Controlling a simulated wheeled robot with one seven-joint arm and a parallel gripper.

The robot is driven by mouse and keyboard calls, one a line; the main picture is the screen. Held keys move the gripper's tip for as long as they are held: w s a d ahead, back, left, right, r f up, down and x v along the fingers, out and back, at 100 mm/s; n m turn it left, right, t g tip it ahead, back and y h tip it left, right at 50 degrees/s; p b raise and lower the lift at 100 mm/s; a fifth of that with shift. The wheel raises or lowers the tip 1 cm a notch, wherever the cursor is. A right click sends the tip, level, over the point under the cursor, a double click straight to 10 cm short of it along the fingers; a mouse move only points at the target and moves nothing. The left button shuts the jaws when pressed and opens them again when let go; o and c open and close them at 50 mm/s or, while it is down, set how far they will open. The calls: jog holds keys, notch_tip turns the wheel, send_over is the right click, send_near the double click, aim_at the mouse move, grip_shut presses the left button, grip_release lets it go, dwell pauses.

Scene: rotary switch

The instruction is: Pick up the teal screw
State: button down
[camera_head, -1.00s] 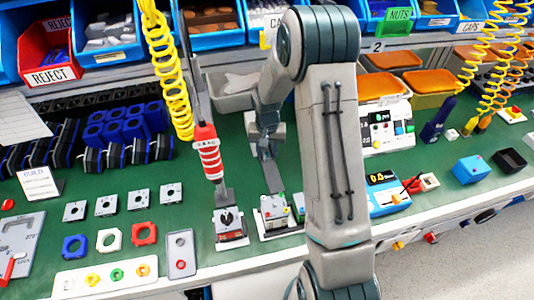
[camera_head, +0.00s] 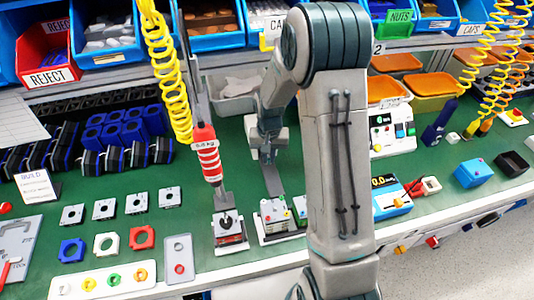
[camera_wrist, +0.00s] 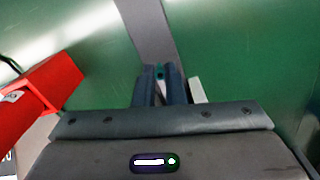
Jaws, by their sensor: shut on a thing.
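In the wrist view, my gripper (camera_wrist: 160,77) has its two dark fingers close together around a small teal piece, the teal screw (camera_wrist: 160,70). Only the screw's top shows between the fingertips; the fingers hide the rest. In the head view, my gripper (camera_head: 267,152) points down over the back part of the green bench, above a grey strip. The screw is too small to make out there.
A red hanging screwdriver (camera_head: 208,155) on a yellow coil is just left of my gripper, close by in the wrist view (camera_wrist: 45,90). Fixtures (camera_head: 229,230) (camera_head: 276,215) stand at the front. A grey bin (camera_head: 236,98) is behind.

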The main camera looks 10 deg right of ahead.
jog(key=shift+s+f, duration=0.15)
jog(key=shift+s, duration=0.8)
notch_tip(320, 180, up, 14)
jog(key=shift+w+b, duration=0.15)
jog(key=shift+b, duration=0.15)
jog(key=shift+r, duration=0.2)
jog(key=shift+r+p, duration=1.15)
jog(key=shift+r, duration=0.2)
